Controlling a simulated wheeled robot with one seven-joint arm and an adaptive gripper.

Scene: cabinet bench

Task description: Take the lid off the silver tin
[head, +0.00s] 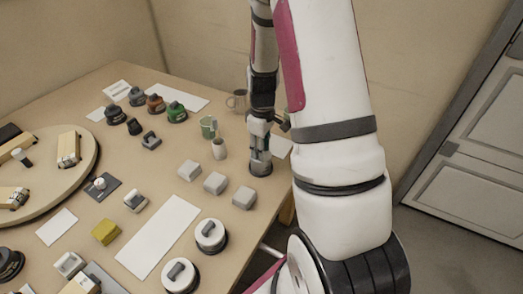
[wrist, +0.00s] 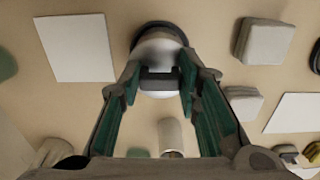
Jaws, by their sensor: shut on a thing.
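The silver tin (head: 261,168) stands near the right edge of the table in the head view, partly hidden under my gripper (head: 260,150). In the wrist view its round, pale lid (wrist: 158,52) shows at top centre, with a dark rim (wrist: 150,27) around its far side. My gripper (wrist: 160,88) points down over it, its two green-padded fingers on either side of the lid's dark bar handle (wrist: 162,80). It is shut on that handle. I cannot tell whether the lid sits on the tin or is slightly raised.
Several grey blocks (head: 215,183) stand left of the tin. A white cup (head: 219,149), a green cup (head: 208,127) and a grey mug (head: 237,101) are close behind. Two white lidded tins (head: 210,236) stand at the front. A white sheet (head: 160,237) is bare.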

